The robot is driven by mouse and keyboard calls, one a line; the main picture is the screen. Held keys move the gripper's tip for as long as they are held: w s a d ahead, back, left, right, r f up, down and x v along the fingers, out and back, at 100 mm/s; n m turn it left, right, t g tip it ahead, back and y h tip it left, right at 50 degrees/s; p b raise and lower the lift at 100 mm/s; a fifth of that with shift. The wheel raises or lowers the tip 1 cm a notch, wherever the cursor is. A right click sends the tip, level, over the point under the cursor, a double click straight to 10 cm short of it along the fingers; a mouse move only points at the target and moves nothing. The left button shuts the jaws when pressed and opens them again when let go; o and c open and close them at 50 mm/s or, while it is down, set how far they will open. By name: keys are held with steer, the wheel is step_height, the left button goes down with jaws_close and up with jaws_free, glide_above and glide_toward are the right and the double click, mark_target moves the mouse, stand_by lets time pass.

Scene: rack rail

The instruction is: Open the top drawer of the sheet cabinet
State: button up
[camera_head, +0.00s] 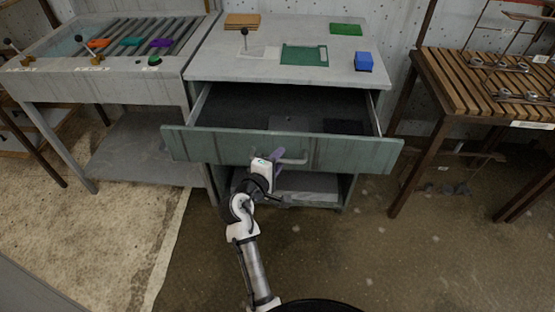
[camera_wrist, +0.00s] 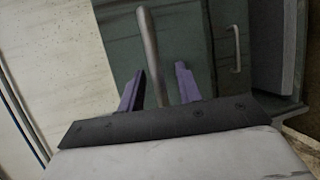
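The sheet cabinet (camera_head: 205,62) stands in the middle of the head view. Its top drawer (camera_head: 345,153) is pulled well out, and its dark interior shows. The drawer's metal handle (camera_head: 293,160) is on the green front. My gripper (camera_head: 278,154) is at the left part of this handle. In the wrist view, the purple fingers of my gripper (camera_wrist: 159,85) are apart, with the handle bar (camera_wrist: 149,45) running between them. A gap shows on each side of the bar. Whether the fingers touch the handle elsewhere is hidden.
On the cabinet top are a green frame (camera_head: 304,55), a blue block (camera_head: 363,61), a green piece (camera_head: 346,29) and a brown stack (camera_head: 242,20). A roller table (camera_head: 100,90) stands left, a slatted wooden table (camera_head: 460,85) right. The floor in front is clear. Another handle (camera_wrist: 237,48) shows in the wrist view.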

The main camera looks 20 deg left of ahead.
jaws_close()
stand_by(0.3)
steer(key=s+d+p, duration=0.1)
steer(key=s+d, duration=0.1)
steer(key=s, duration=0.6)
steer(key=shift+s+d, duration=0.1)
jaws_free()
